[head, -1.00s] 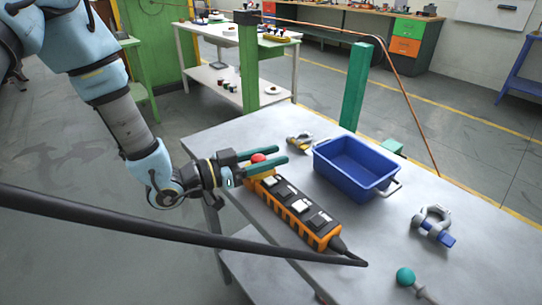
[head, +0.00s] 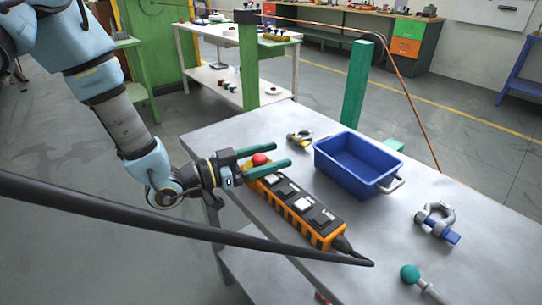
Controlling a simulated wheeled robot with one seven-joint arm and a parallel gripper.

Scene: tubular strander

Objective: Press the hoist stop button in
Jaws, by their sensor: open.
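The orange and black hoist pendant (head: 309,217) lies on the grey table with several black and white buttons on its top. Its red stop button (head: 260,159) is at the far left end, on a yellow collar. My gripper (head: 280,156) is open, with its two green fingers on either side of the red button in this view. Whether the fingers touch the button, and how high they are above it, I cannot tell. The near finger hides part of the pendant's end.
A blue bin (head: 352,167) stands right of the pendant. A shackle (head: 437,221) with a blue pin, a teal-knobbed tool (head: 411,274) and a small yellow-grey part (head: 299,139) lie on the table (head: 462,275). A dark cable (head: 180,222) crosses the foreground.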

